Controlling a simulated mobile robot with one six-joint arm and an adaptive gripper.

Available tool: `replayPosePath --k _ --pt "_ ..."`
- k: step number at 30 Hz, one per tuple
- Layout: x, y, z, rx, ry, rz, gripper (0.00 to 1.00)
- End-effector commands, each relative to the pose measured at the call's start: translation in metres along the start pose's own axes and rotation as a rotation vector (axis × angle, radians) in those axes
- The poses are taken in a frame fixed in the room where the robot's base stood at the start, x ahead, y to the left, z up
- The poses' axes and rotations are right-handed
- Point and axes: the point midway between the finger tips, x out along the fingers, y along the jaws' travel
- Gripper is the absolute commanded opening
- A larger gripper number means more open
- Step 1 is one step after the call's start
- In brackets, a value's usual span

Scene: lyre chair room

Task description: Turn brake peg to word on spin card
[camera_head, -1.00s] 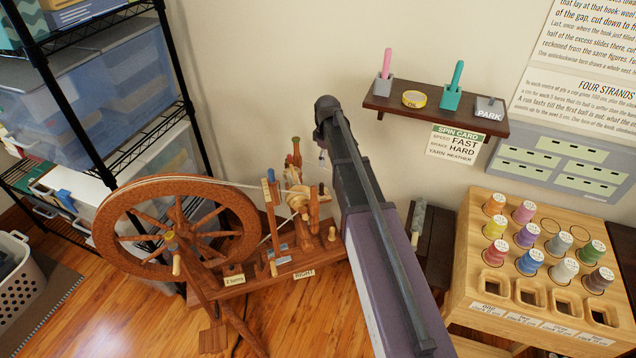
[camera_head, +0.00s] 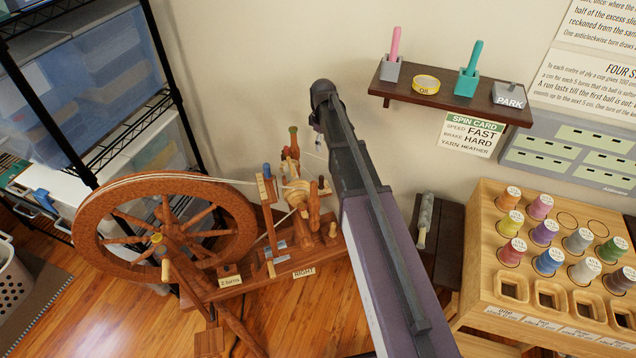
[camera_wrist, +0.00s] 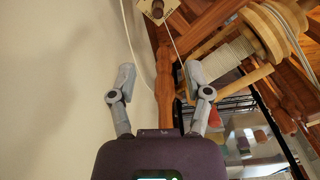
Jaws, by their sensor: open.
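The spin card (camera_head: 472,135) hangs under the wall shelf and reads speed FAST, brake HARD, yarn HEATHER. The wooden spinning wheel (camera_head: 93,215) stands left of my arm. Its upright parts include a blue-topped peg (camera_head: 267,170), a green-topped post (camera_head: 293,131) and a dark-tipped peg (camera_head: 321,184); I cannot tell which is the brake peg. In the wrist view my gripper (camera_wrist: 160,82) is open, with a turned wooden post (camera_wrist: 164,88) showing between its fingers; contact cannot be judged. The bobbin (camera_wrist: 232,55) with pale yarn is right of the fingers. The head view does not clearly show the fingers.
The wall shelf (camera_head: 430,97) holds a pink-handled and a teal-handled tool, an oil tin (camera_head: 426,84) and a PARK block (camera_head: 508,95). A wooden spool rack (camera_head: 482,240) stands at right. A black wire shelf (camera_head: 120,150) stands behind the wheel at left.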

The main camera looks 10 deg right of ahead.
Motion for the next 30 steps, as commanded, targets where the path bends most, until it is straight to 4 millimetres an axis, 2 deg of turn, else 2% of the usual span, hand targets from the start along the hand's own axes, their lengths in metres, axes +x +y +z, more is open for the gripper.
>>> replayPosePath --k 15,30 --pt "0.054 -0.003 -0.004 -0.006 0.0 0.0 0.64" --pt "0.056 -0.004 -0.005 -0.008 0.0 0.0 0.64"
